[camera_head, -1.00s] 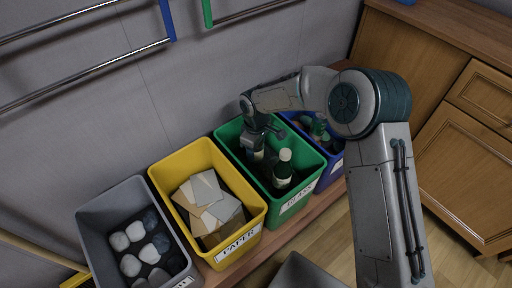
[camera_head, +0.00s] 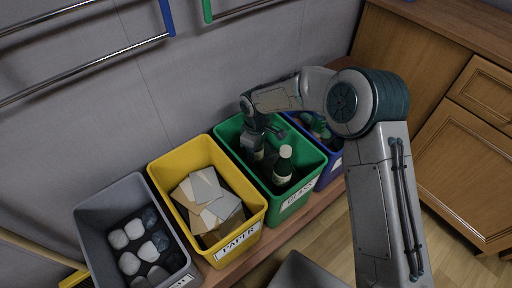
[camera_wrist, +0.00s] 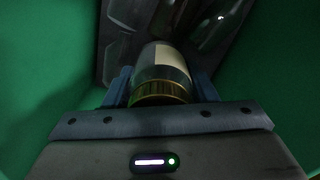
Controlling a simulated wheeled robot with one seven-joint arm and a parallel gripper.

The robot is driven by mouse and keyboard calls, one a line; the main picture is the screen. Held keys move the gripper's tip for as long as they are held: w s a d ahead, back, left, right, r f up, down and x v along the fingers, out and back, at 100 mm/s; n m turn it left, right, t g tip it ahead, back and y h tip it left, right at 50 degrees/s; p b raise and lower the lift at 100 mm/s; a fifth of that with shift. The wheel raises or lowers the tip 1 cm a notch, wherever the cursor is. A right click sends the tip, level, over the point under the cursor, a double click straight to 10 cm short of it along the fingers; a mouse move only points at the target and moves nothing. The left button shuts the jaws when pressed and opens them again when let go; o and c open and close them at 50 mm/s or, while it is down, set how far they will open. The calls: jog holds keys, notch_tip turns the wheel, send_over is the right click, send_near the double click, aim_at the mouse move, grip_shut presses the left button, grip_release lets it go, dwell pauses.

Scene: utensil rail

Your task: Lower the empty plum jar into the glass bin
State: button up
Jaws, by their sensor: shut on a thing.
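My gripper (camera_head: 256,142) reaches down inside the green bin labelled GLASS (camera_head: 308,175). In the wrist view my gripper (camera_wrist: 160,88) is shut on the plum jar (camera_wrist: 161,68), which has a gold lid and a pale label. The jar lies between the two blue-grey fingers, with green bin walls on both sides. In the head view the jar is mostly hidden by my gripper and the bin. Whether the jar touches the bin floor cannot be told.
A dark green bottle (camera_head: 284,165) stands in the glass bin, right of my gripper. The yellow PAPER bin (camera_head: 160,180) holds cards and stands to the left. A grey bin (camera_head: 84,217) holds stones. A blue bin (camera_head: 333,172) stands on the right, partly behind my arm.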

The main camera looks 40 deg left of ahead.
jog(key=shift+f, duration=0.15)
jog(key=o, duration=1.1)
notch_tip(320, 180, up, 14)
jog(key=p, duration=0.3)
jog(key=shift+f+p, duration=0.1)
jog(key=shift+p, duration=0.25)
